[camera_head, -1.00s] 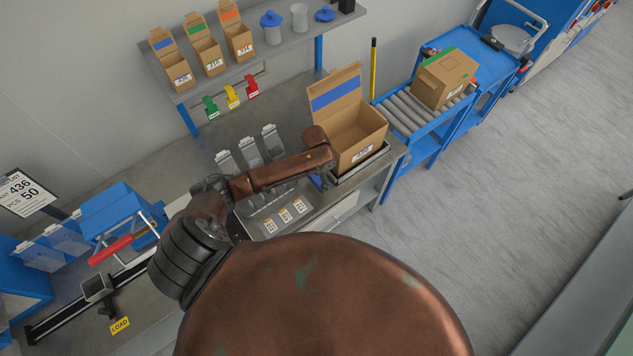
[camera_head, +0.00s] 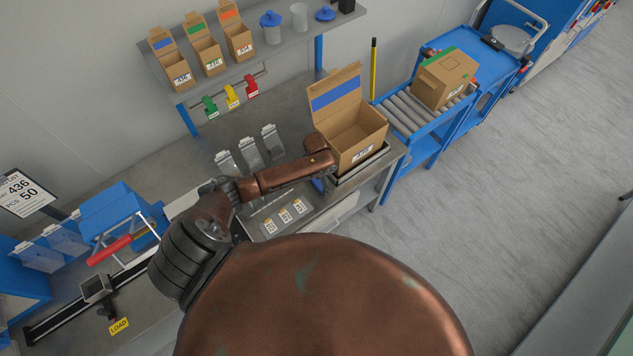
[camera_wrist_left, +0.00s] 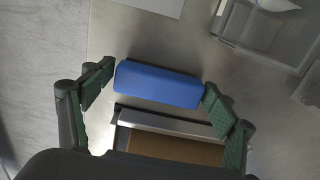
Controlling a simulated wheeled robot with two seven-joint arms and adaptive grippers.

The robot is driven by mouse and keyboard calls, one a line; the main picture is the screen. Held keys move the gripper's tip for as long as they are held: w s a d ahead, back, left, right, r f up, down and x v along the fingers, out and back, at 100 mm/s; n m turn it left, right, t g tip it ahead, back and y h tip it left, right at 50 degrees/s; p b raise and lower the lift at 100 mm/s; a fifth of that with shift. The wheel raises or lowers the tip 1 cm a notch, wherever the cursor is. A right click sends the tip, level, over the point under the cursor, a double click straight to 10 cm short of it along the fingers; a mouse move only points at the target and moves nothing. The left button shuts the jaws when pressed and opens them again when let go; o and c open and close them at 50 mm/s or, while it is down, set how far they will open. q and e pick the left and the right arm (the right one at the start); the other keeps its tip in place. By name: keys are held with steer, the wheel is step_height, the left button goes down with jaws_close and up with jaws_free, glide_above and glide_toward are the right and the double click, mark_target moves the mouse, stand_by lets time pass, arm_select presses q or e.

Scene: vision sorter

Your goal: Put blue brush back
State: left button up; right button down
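The blue brush (camera_wrist_left: 158,85) is a long block with rounded edges, lying on the grey worktop in the left wrist view. My left gripper (camera_wrist_left: 159,80) is open, with one green-padded finger at each end of the brush; the fingertips are very close to it, and I cannot tell if they touch. In the head view a sliver of the brush (camera_head: 318,185) shows below my left wrist, beside the open cardboard box (camera_head: 364,152). My left fingers are hidden there. My right gripper is not in view.
The open box stands at the worktop's right end, before a roller conveyor (camera_head: 408,116). Clear dispensers (camera_head: 249,150) stand behind my arm. Numbered small boxes (camera_head: 204,56) stand on the shelf. A metal frame edge (camera_wrist_left: 170,122) runs close beside the brush.

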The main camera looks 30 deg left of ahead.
mark_target(316, 181)
arm_select(q)
steer(key=shift+o, duration=0.8)
steer(key=shift+r, duration=0.1)
step_height(316, 181, up, 12)
steer(key=shift+p, duration=0.35)
